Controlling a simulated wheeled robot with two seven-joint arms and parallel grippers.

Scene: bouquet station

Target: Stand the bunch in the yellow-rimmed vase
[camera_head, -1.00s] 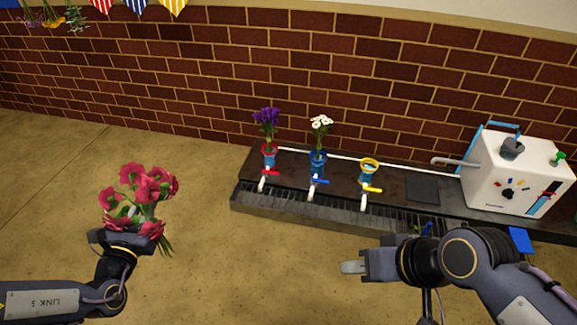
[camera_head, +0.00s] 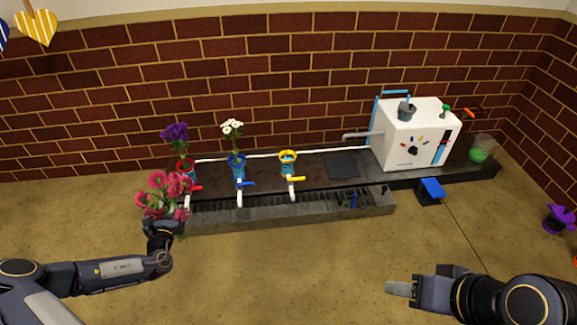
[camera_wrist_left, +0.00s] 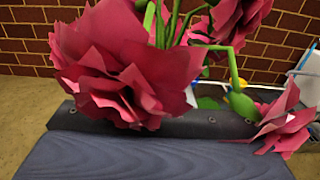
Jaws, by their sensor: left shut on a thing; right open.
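A bunch of pinkish-red flowers (camera_head: 163,192) is held by my left gripper (camera_head: 165,230), in front of the left end of the counter. Its blooms fill much of the left wrist view (camera_wrist_left: 130,60), and the grip itself is hidden behind them. The yellow-rimmed vase (camera_head: 288,163) is a blue vase standing upright on the counter behind the yellow-handled tap. No flowers show in it. The bunch is well to the left of it and nearer me. My right gripper (camera_head: 400,289) is at the lower right, away from the counter, with nothing seen in it.
A red vase with purple flowers (camera_head: 175,140) and a blue vase with white flowers (camera_head: 236,160) stand left of the yellow-rimmed vase. Taps with coloured handles (camera_head: 240,190) stick out over a grated trough (camera_head: 330,208). A white machine (camera_head: 415,135) stands to the right.

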